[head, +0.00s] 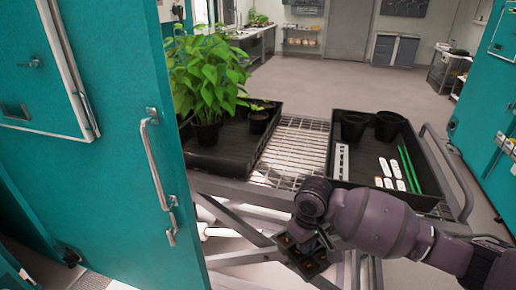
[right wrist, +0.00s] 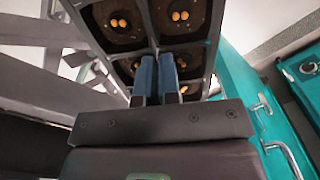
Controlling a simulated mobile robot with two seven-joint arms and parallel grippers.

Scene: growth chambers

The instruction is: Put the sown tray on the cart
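The sown tray (head: 292,262) is a small black cell tray, partly hidden by my right arm in the head view. In the right wrist view the sown tray (right wrist: 158,50) shows dark soil with orange seeds in its cells. My right gripper (head: 312,243) is shut on it; its blue fingers (right wrist: 168,78) pinch a rib between cells. The tray is in the air in front of the near edge of the cart, apart from the cart's top. The cart (head: 293,150) has a grey wire-mesh top with a bare strip in the middle. My left gripper is out of view.
A black tray (head: 215,158) with leafy potted plants (head: 208,85) covers the cart's left side. Another black tray (head: 340,190) on the right holds two empty pots, white labels and green sticks. A teal chamber door (head: 120,190) with a handle stands close on the left.

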